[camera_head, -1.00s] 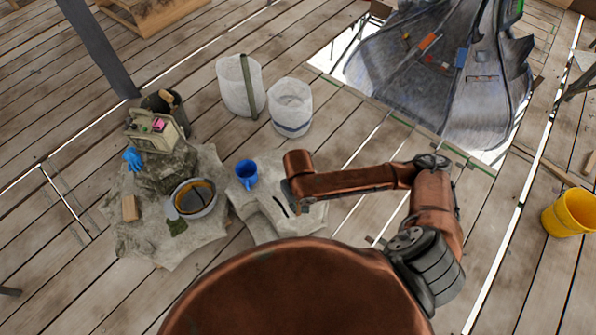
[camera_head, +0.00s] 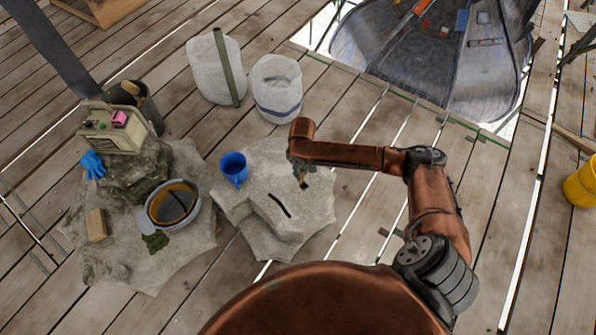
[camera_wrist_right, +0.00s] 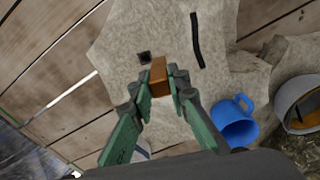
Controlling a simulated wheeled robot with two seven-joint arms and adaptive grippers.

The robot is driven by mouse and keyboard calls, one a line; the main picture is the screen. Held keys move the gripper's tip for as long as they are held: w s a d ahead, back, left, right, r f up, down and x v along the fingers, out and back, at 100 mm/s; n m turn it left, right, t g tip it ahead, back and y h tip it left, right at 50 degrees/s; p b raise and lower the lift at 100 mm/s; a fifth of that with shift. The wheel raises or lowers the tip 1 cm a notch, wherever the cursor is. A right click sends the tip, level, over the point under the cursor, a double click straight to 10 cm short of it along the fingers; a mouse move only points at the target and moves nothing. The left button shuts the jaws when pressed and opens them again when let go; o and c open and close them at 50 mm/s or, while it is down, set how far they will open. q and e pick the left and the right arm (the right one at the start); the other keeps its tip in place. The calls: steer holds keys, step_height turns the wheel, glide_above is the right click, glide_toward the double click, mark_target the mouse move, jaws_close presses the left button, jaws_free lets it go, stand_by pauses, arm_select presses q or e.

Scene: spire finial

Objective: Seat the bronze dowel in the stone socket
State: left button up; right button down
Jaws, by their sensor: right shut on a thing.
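The bronze dowel (camera_wrist_right: 158,72) is a short, square orange-brown bar. My right gripper (camera_wrist_right: 159,86) is shut on it, with green fingers on either side. The stone socket (camera_wrist_right: 144,57) is a small dark square hole in the pale stone block (camera_wrist_right: 118,40). In the right wrist view the dowel's end appears just beside the hole, not in it; its height above the stone is hard to tell. My left gripper is not in view.
Two white sacks stand behind.

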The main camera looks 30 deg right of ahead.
arm_select(q)
steer(key=b, duration=0.5)
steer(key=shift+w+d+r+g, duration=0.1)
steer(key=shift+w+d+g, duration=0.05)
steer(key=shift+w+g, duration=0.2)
arm_select(e)
steer(key=w+d+f, duration=0.4)
steer(key=d+f, duration=0.1)
steer(key=f, duration=0.5)
steer(key=shift+w, duration=0.15)
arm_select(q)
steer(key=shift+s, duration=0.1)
arm_select(e)
steer(key=shift+a+f, duration=0.1)
steer(key=shift+f, duration=0.05)
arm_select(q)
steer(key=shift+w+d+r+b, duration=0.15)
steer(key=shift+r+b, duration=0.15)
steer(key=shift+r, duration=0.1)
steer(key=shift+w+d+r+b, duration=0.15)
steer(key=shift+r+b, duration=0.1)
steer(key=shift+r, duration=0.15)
arm_select(e)
steer(key=shift+f, duration=2.95)
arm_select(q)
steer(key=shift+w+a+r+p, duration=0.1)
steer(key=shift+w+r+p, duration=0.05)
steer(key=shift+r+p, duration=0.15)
arm_select(e)
steer(key=shift+r, duration=0.1)
